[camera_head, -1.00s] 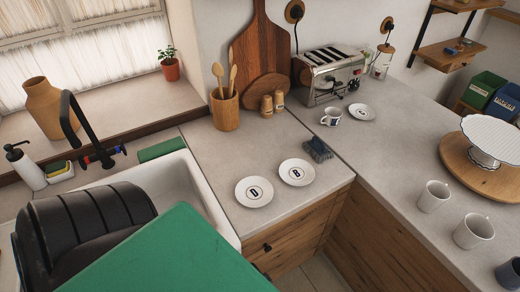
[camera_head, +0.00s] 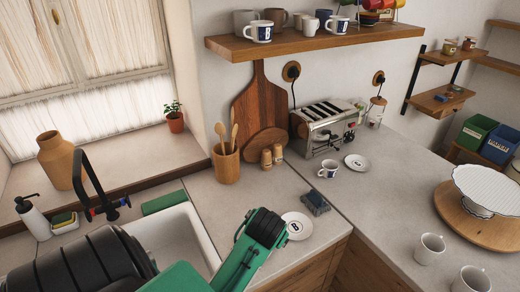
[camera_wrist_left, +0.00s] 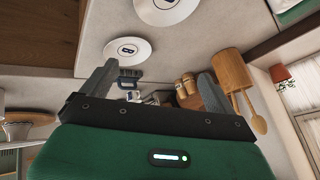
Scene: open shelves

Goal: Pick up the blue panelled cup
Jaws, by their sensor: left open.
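A white cup with a dark blue panel (camera_head: 328,169) stands on the counter in front of the toaster. On the wall shelf, a white cup with a blue panel marked B (camera_head: 258,32) stands near the left end, and a similar blue-panelled cup (camera_head: 337,25) stands farther right. I cannot tell which one the task means. My left arm reaches over the counter corner in the head view, with its fingertips not clear there. In the left wrist view my left gripper (camera_wrist_left: 155,82) is open, with nothing between its fingers. My right gripper is not in view.
A white saucer (camera_head: 297,226) and a dark brush (camera_head: 315,202) lie near my left arm. The toaster (camera_head: 325,125), utensil pot (camera_head: 226,163) and wooden shelf (camera_head: 315,42) are behind. Cups and a cake stand (camera_head: 487,190) are right.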

